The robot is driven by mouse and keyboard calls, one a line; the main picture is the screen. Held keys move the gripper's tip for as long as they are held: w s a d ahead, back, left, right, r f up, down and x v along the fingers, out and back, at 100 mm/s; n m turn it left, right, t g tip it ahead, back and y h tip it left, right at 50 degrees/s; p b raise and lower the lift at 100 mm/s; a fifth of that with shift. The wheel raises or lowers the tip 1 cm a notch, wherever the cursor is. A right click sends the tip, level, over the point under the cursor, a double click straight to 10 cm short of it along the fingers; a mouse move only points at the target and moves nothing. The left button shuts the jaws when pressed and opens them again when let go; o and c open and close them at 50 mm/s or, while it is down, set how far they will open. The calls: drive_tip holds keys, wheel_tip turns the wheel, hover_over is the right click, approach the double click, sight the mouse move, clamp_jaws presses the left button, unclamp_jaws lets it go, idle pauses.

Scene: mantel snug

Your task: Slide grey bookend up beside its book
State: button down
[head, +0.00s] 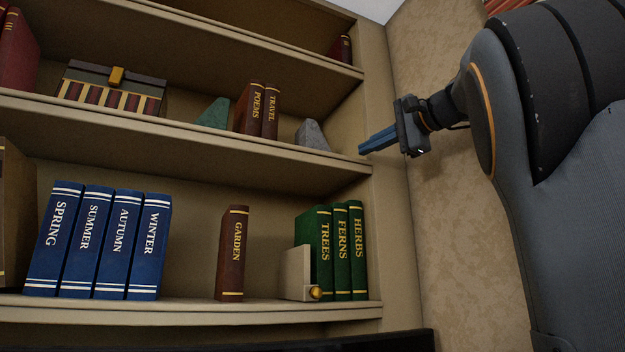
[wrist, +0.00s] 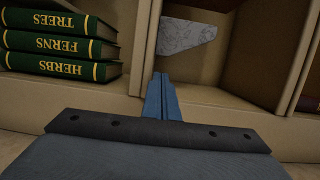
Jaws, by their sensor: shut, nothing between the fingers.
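The grey bookend (head: 312,135) is a wedge on the middle shelf, near its right end. It also shows in the wrist view (wrist: 188,36), beyond my fingers. The brown TRAVEL book (head: 271,110) stands to its left, with a gap between them. The brown POEMS book (head: 248,108) stands against TRAVEL's left side. My gripper (head: 364,149) is shut and empty, its blue fingers pointing left at the right end of that shelf. It is right of the bookend and apart from it. The fingers show in the wrist view too (wrist: 161,92).
A green bookend (head: 214,113) and a striped box (head: 112,88) stand further left on the middle shelf (head: 200,137). The lower shelf holds blue books (head: 98,240), a GARDEN book (head: 232,253), a cream bookend (head: 297,272) and green books (head: 340,250). An upright side panel (head: 392,200) is near my fingers.

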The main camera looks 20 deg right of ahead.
sight(341, 159)
drive_tip(key=p+x, duration=0.4)
drive_tip(key=x, duration=0.6)
drive_tip(key=shift+r, duration=0.2)
